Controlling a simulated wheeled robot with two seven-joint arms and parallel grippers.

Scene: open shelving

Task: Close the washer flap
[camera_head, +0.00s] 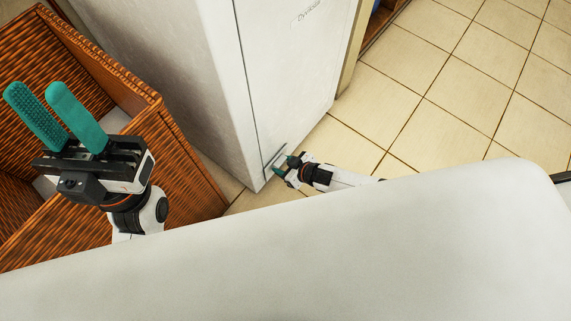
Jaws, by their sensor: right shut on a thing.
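A tall white appliance, which I take to be the washer (185,70), stands at the upper middle. Its front panel, the flap (285,75), faces right and carries a dark label near the top. A dark seam runs between the flap and the body; I cannot tell whether a small gap is open there. A slim handle (272,160) sits at the flap's near lower corner. My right gripper (282,165) is at this handle, shut on it, with its fingers partly hidden. My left gripper (36,90) is open and empty, up at the left, apart from the washer.
A brown wicker basket (165,135) stands left of the washer, below and behind my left gripper. Tiled floor (440,90) lies clear to the right of the flap. A wooden unit edge (372,30) shows at the top, beyond the washer.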

